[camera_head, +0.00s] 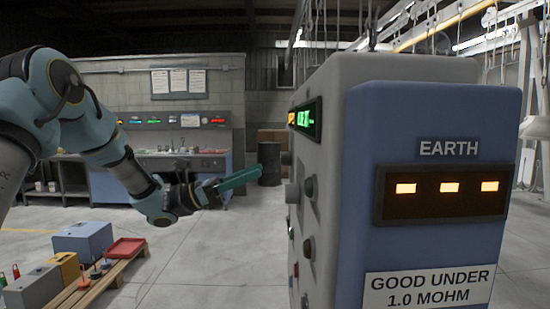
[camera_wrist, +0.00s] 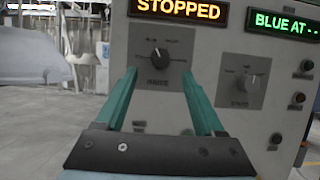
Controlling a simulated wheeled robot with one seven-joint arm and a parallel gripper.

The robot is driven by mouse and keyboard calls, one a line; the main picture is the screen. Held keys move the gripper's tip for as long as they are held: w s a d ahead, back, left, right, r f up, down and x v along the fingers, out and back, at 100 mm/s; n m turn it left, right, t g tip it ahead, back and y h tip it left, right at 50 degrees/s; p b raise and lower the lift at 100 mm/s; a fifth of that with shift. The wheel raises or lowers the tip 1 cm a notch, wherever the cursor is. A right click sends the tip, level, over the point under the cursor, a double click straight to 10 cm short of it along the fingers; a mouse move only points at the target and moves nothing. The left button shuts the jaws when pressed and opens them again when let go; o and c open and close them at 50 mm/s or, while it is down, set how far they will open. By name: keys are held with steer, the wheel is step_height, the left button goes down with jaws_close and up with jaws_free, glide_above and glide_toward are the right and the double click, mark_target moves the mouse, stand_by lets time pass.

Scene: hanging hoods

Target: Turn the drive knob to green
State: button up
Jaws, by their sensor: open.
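The drive knob (camera_wrist: 160,57) is a dark round knob on a grey plate, with "DRIVE" printed below it and several small position labels around it that are too small to read. It sits under an amber display (camera_wrist: 179,10) reading "STOPPED". My gripper (camera_wrist: 159,74) is open and empty. In the wrist view its two green fingers appear on either side of the knob's lower part, with the knob between their tips; contact is not visible. In the head view my gripper (camera_head: 258,172) points at the control face of the cabinet (camera_head: 318,160), with a gap before it.
A second knob (camera_wrist: 247,82) on its own plate sits right of the drive knob, below a green display (camera_wrist: 285,22) reading "BLUE AT --". Several buttons run down the right side. A pallet (camera_head: 118,272) with boxes stands on the floor at the left. The floor between is clear.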

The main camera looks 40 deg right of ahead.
mark_target(286, 159)
steer(key=p+x, duration=0.2)
steer(key=x, duration=0.4)
steer(key=shift+d, duration=0.15)
steer(key=shift+s, duration=0.1)
jaws_close()
stand_by(0.3)
